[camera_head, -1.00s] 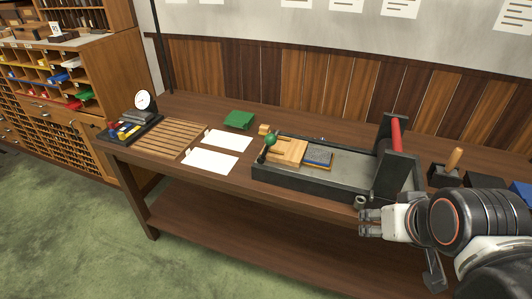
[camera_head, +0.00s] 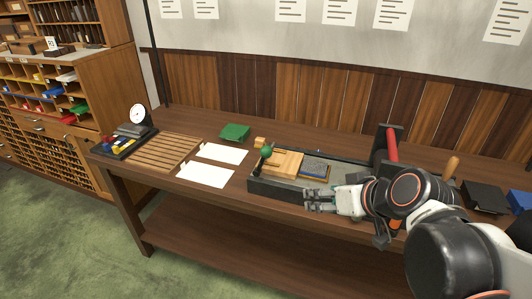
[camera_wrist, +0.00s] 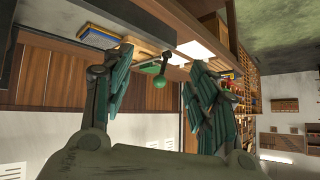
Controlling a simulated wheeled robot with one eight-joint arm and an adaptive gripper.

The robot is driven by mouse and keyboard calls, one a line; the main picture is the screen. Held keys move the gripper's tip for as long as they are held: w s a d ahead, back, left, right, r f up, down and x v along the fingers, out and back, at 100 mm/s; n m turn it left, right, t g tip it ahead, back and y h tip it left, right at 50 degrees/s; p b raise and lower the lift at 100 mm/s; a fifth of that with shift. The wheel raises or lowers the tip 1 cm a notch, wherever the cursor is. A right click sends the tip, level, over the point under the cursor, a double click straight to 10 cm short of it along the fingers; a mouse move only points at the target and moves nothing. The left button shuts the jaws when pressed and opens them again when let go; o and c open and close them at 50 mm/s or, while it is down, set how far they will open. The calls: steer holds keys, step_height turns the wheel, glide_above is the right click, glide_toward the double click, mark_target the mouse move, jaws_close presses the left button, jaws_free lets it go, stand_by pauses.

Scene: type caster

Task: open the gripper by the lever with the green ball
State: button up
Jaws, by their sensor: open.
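The lever with the green ball (camera_head: 266,152) stands at the left end of a dark metal tray-like machine (camera_head: 262,188) on the bench. In the wrist view the green ball (camera_wrist: 159,81) shows between my fingers, farther off. Beside the lever in the machine lie a light wooden block (camera_head: 285,163) and a block with a grey top (camera_head: 314,167). My gripper (camera_head: 310,201) is open and empty, in front of the machine's near wall and to the right of the lever. In the wrist view its two fingers (camera_wrist: 155,85) stand apart. It does not touch the ball.
A red roller handle (camera_head: 391,146) rises at the machine's right end. The bench's front edge is near my arm.

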steer(key=w+a+f+n+t+y+b, duration=0.1)
steer(key=w+a+f+n+t+y, duration=0.2)
steer(key=w+a, duration=0.45)
steer(key=n+t+y+b, duration=0.1)
steer(key=t+y+b, duration=0.1)
steer(key=t+y, duration=0.15)
glide_toward(270, 154)
steer(key=shift+g, duration=0.45)
steer(key=x, duration=1.2)
steer(key=shift+w+r+p, duration=0.15)
steer(key=shift+r+p, duration=0.15)
jaws_close()
